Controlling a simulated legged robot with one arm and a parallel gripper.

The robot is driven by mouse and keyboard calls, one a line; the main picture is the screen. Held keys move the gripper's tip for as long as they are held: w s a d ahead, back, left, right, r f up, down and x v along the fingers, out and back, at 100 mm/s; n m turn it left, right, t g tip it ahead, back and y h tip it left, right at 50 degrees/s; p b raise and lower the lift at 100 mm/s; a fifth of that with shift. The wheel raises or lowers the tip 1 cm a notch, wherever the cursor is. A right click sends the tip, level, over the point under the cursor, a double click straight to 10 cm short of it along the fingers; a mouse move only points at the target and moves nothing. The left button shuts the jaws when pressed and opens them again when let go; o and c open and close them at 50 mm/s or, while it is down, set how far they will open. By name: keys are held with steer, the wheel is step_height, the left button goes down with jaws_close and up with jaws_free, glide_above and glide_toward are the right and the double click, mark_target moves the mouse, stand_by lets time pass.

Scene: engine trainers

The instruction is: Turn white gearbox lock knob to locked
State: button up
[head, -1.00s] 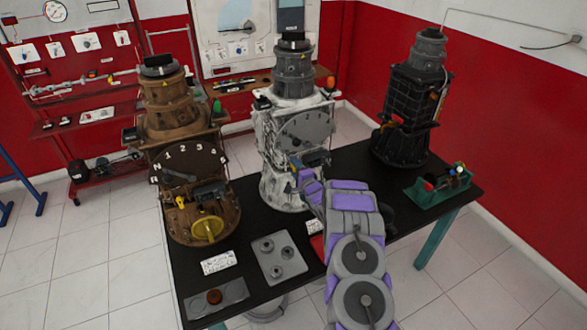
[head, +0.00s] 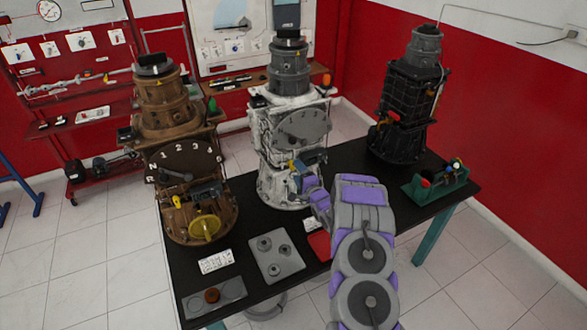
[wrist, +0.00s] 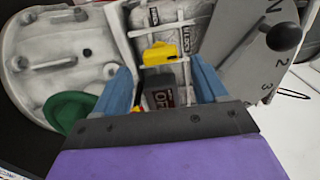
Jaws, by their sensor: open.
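The white gearbox (head: 262,150) stands upright in the middle of the black table, with a grey gear dial (head: 303,130) on its front. A small yellow knob (head: 292,165) sits low on that front. In the wrist view the yellow knob (wrist: 160,52) is on the white ribbed housing, just ahead of and between my fingertips. My gripper (wrist: 163,72) is open, its two blue fingers either side of a dark labelled block (wrist: 160,97) below the knob. No contact with the knob is visible. The block's lettering is only partly readable.
The grey dial (wrist: 250,60) with a black ball handle (wrist: 284,37) is close on the right of the wrist view. A green knob (wrist: 72,110) is near the left finger. The brown gearbox (head: 165,125) and black gearbox (head: 400,110) flank the white one.

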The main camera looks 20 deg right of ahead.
steer(key=s+d, duration=0.1)
steer(key=s, duration=1.1)
steer(key=shift+d, duration=0.2)
steer(key=shift+s+f, duration=0.1)
steer(key=s+a+r+n+g+h+b, duration=0.2)
steer(key=s+a+r+n+g+b, duration=0.2)
steer(key=s+a+r+n+g, duration=0.6)
steer(key=s+a+r+n+g+b, duration=0.1)
steer(key=s+a, duration=0.4)
steer(key=s, duration=0.7)
steer(key=s+a+r+n+g+y+b, duration=0.1)
steer(key=s+a+n+g, duration=0.3)
steer(key=s, duration=0.8)
steer(key=s+a+r+n+g+b, duration=0.1)
steer(key=s+a, duration=0.5)
steer(key=s, duration=0.6)
step_height(320, 180, up, 2)
steer(key=n+g, duration=0.1)
steer(key=g, duration=0.2)
steer(key=shift+n+g, duration=0.4)
